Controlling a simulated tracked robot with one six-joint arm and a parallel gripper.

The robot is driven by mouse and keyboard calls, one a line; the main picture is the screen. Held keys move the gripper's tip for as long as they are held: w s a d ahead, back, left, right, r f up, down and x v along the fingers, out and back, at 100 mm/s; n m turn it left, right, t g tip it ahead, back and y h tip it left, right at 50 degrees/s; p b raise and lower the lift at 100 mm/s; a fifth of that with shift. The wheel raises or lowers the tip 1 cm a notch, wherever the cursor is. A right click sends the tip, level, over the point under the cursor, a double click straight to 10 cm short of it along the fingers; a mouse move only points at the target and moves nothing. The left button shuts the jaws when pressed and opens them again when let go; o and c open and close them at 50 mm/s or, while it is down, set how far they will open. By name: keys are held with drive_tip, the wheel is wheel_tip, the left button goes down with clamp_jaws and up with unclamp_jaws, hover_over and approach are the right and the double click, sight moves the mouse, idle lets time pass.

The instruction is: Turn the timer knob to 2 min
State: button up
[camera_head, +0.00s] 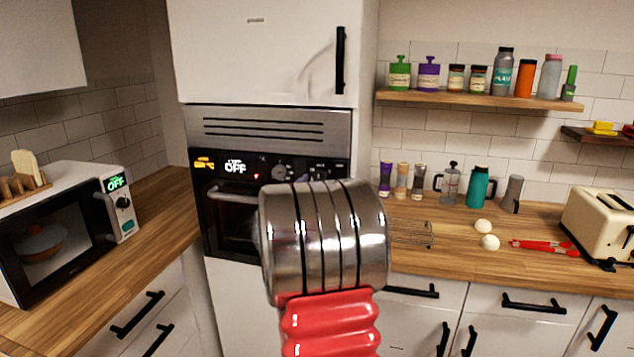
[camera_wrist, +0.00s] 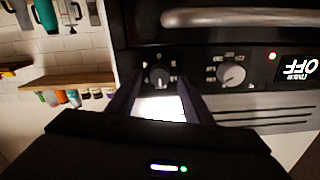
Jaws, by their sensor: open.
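The built-in oven's black panel carries a dark knob (camera_wrist: 157,76) and a silver knob (camera_wrist: 232,75) in the wrist view, which is upside down. The markings around both are too small to read, so I cannot tell which is the timer knob. My gripper (camera_wrist: 159,84) is open, its two dark fingers pointing at the panel on either side of the dark knob. I cannot tell whether they touch it. In the head view my arm hides most of the gripper. The silver knob (camera_head: 278,172) shows there, right of the oven display (camera_head: 235,167), which reads OFF.
The oven handle (camera_wrist: 235,18) runs close to the knobs. A microwave (camera_head: 70,225) with its own OFF display and dark knob (camera_head: 123,202) stands on the left counter. On the right are a wooden shelf (camera_head: 470,99) with jars and bottles, a toaster (camera_head: 600,222) and a wire rack.

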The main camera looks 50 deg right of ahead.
sight(320, 177)
drive_tip(key=shift+x, duration=1.45)
drive_tip(key=shift+c, duration=0.5)
drive_tip(key=c, duration=1)
